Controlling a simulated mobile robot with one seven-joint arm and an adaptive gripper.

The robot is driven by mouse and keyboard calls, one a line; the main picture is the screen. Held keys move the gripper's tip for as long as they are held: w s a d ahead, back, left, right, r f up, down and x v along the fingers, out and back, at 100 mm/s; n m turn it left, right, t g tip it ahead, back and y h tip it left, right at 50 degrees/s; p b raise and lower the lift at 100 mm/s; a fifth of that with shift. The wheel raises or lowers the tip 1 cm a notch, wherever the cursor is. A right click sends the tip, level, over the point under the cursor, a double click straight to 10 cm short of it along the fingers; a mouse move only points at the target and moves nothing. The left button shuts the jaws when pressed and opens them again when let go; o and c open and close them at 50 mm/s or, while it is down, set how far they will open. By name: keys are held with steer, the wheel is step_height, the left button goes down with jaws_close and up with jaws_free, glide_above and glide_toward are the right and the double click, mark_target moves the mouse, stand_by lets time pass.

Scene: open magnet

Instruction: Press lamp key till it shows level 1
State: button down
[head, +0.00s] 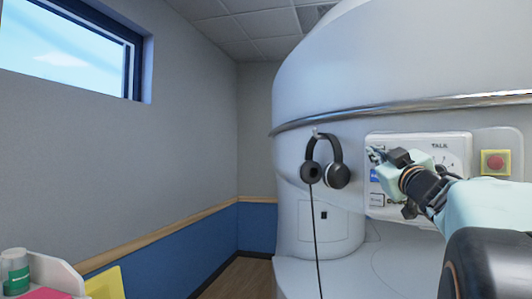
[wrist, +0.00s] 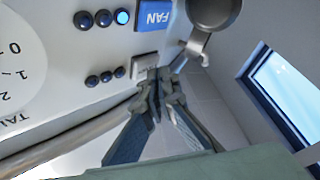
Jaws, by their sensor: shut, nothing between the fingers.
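The control panel (head: 410,141) is a white plate on the big rounded machine. In the wrist view, a small white key (wrist: 145,65) sits beside a row of three dark lights (wrist: 106,76); its label is too blurred to read. The blue FAN key (wrist: 155,15) has its own row of lights, with the nearest one lit cyan (wrist: 122,17). My gripper (wrist: 158,80) is shut and empty, its tips close to the white key's edge; I cannot tell whether they touch. In the head view my gripper (head: 376,154) covers the panel's upper left part.
Black headphones (head: 338,176) hang on a hook left of the panel, their cable dangling. A red button on a yellow plate (head: 495,162) is right of the panel. A dial (wrist: 18,75) shares the panel. A cart with a bottle (head: 15,271) stands lower left.

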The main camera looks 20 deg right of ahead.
steer(key=shift+w+d, duration=0.25)
steer(key=shift+d, duration=0.2)
stand_by(0.7)
steer(key=shift+s+a, duration=0.1)
steer(key=shift+a, duration=0.05)
steer(key=shift+s+a, duration=0.4)
steer(key=shift+a, duration=0.2)
steer(key=shift+s+a+r+b, duration=0.1)
steer(key=shift+s+a+b, duration=0.15)
steer(key=shift+s+a, duration=0.35)
steer(key=shift+s+a+f+b, duration=0.1)
steer(key=shift+s+a+b, duration=0.2)
steer(key=shift+a, duration=0.55)
steer(key=shift+s+a+r+b, duration=0.1)
steer(key=shift+s+a+b, duration=0.05)
steer(key=shift+s+a, duration=0.5)
steer(key=shift+w, duration=0.15)
